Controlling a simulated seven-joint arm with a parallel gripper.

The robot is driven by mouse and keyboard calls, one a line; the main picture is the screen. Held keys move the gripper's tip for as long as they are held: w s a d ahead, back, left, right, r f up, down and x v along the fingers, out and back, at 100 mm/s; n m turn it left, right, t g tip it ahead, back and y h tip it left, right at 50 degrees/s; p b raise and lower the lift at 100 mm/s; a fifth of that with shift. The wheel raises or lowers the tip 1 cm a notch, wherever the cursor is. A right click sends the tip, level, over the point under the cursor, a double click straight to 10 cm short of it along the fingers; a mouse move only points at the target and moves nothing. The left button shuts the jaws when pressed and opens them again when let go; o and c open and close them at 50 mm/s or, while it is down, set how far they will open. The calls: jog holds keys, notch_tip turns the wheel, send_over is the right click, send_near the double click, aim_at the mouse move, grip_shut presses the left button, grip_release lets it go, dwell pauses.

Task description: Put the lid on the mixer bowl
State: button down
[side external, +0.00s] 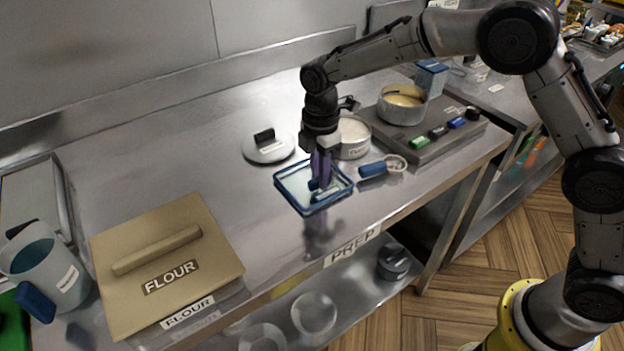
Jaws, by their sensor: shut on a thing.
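The likely mixer bowl is a round pale bowl (403,108) on a grey base with coloured buttons, at the back right. It is open on top, with yellowish contents. A round grey lid (262,155) with a black handle lies flat on the counter, left of my gripper; it looks like the task's lid. My gripper (321,184) points down at a blue-rimmed shallow tray (286,194), well apart from the bowl and the round lid. Its purple fingers are shut on a small blue item (325,194) at the tray. The fingers partly hide this item, and I cannot tell what it is.
A white tub (353,146) stands just behind my gripper. A blue-handled strainer (374,169) lies to the right. A flour box (205,236) and a jug (47,262) stand at the left. The back-left counter is clear.

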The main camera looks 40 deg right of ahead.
jog(key=shift+r, duration=2.5)
jog(key=shift+s+d+r, duration=0.1)
jog(key=shift+s, duration=0.2)
jog(key=w+d+r+m, duration=0.1)
jog(key=w+d+r, duration=0.25)
jog(key=d, duration=0.35)
jog(key=w+d+r+m, duration=0.2)
jog(key=d+r, duration=0.2)
jog(key=d, duration=0.4)
jog(key=w+d+r+m, duration=0.1)
jog(key=w+d+r, duration=0.1)
jog(key=d+r, duration=0.35)
jog(key=d+f+m, duration=0.2)
jog(key=d, duration=0.9)
notch_tip(320, 180, down, 7)
jog(key=shift+s+r, duration=0.2)
jog(key=shift+s, duration=0.1)
jog(key=shift+f, duration=0.15)
